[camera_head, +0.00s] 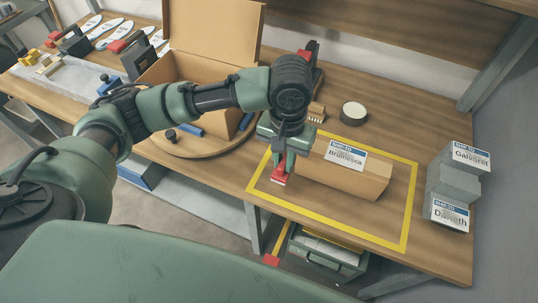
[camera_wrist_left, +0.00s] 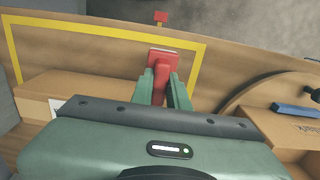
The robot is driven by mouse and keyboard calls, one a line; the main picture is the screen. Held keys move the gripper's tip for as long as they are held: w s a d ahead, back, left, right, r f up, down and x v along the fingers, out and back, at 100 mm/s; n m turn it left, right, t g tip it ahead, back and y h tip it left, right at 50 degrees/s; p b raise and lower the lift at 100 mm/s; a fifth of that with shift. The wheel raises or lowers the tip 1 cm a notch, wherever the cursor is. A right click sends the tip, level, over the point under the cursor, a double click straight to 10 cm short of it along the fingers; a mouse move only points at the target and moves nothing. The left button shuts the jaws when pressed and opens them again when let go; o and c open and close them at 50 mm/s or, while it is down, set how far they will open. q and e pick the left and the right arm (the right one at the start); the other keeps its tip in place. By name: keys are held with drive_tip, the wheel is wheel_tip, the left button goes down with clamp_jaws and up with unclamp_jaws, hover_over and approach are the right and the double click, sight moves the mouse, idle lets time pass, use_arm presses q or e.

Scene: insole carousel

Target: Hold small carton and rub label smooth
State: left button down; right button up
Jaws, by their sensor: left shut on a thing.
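A small brown carton (camera_head: 365,186) lies inside a yellow taped rectangle (camera_head: 410,205) on the wooden bench. A white label with a blue band (camera_head: 344,155) is on its top. My left gripper (camera_head: 284,168) is shut on a red tool with a pale lower edge (camera_head: 280,182), near the carton's left end and apart from the label. In the left wrist view the gripper (camera_wrist_left: 163,88) pinches the red tool (camera_wrist_left: 162,62). The carton (camera_wrist_left: 85,87) shows there at left, its label mostly hidden behind the gripper body. My right gripper is not in view.
Grey labelled boxes (camera_head: 452,185) are stacked at the right. A tape roll (camera_head: 353,113) and a small brush (camera_head: 316,112) lie behind the carton. An open carton (camera_head: 205,90) stands on a round turntable (camera_head: 190,146) to the left. Bench in front of the carton is clear.

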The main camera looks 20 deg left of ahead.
use_arm(q)
drive_tip(key=w+d+r+p, duration=0.9)
drive_tip(key=w+d+r, duration=0.2)
drive_tip(key=d+r, duration=0.1)
drive_tip(key=shift+d+p, duration=0.35)
drive_tip(key=shift+d, duration=0.25)
drive_tip(key=shift+r, duration=0.1)
